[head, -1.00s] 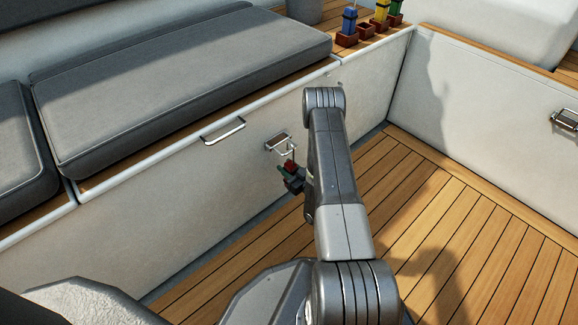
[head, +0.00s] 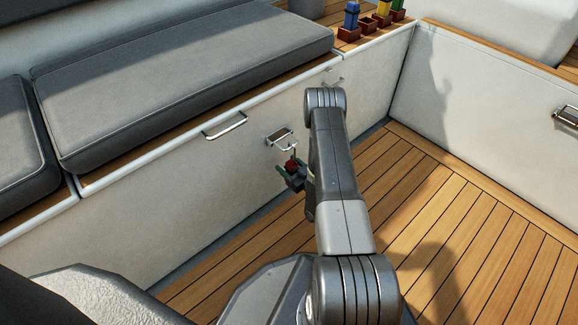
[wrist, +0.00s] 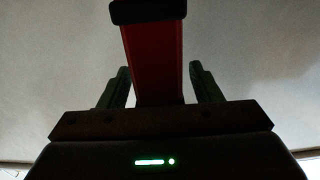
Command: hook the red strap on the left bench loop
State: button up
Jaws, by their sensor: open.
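The red strap (head: 291,165) is small in the head view, just below the left bench loop (head: 282,138), a metal loop on the white bench front. A thin metal piece shows between strap and loop; it appears to hang there, but the exact engagement is too small to tell. My gripper (head: 292,174) is open around the strap. In the wrist view the red strap (wrist: 153,65) stands between the green fingers of my gripper (wrist: 160,88), with gaps on both sides. A dark piece (wrist: 148,11) crosses its top. My arm hides part of the bench front.
A grey cushion (head: 180,80) lies on the bench, with a metal handle (head: 225,126) below it. Holders with blue (head: 351,18), yellow (head: 383,10) and green items stand at the back. Another loop (head: 566,118) is on the right wall. The wooden floor (head: 440,210) is clear.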

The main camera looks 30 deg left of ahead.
jog(key=shift+d, duration=0.1)
jog(key=p+v, duration=0.4)
jog(key=v, duration=0.9)
jog(key=shift+d, duration=0.3)
jog(key=shift+s, duration=0.1)
jog(key=b+x, duration=0.4)
jog(key=x, duration=0.9)
jog(key=shift+a, duration=0.4)
jog(key=shift+r, duration=0.55)
